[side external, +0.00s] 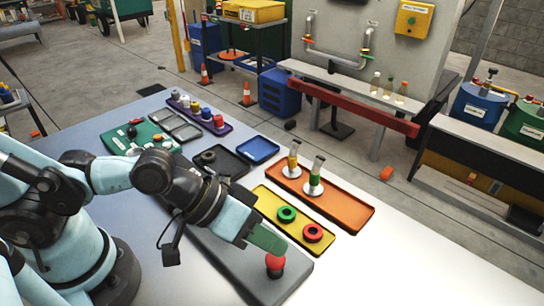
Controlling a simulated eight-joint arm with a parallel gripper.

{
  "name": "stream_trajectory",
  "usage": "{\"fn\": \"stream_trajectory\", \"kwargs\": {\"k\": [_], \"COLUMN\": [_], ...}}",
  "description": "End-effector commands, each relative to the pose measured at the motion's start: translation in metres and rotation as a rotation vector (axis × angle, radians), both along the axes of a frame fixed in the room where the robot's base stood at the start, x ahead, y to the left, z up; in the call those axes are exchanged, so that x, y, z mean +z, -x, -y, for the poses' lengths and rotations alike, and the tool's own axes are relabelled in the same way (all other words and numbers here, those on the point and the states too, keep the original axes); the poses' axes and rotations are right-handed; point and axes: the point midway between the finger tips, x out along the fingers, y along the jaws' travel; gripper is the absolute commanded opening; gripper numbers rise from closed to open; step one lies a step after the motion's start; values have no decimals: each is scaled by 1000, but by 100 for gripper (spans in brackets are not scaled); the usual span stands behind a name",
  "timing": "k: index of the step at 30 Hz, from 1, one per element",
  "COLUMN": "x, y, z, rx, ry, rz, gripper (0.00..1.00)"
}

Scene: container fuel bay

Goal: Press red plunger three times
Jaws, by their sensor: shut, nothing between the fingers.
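The red plunger (275,260) has a round red top and a dark base. It stands upright near the front end of a long dark grey tray (285,291) in the side external view. My gripper (276,248) is shut and empty, with its green fingers together and angled down from the left. Its fingertips are just above the plunger's top in the picture. I cannot tell whether they touch it.
A yellow tray (274,208) beside the grey one holds a green ring (287,214) and a red ring (312,233). An orange tray (345,208) behind holds two tubes on round bases. The white table is clear to the right.

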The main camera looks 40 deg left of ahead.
Motion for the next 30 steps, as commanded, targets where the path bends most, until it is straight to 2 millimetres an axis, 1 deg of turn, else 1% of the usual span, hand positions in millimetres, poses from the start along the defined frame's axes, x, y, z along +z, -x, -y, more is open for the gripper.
{"fn": "stream_trajectory", "kwargs": {"k": [21, 30], "x": [0, -8], "y": [0, 0], "z": [0, 0], "rx": [0, 0], "ry": [0, 0], "rz": [0, 0], "gripper": [0, 0]}}
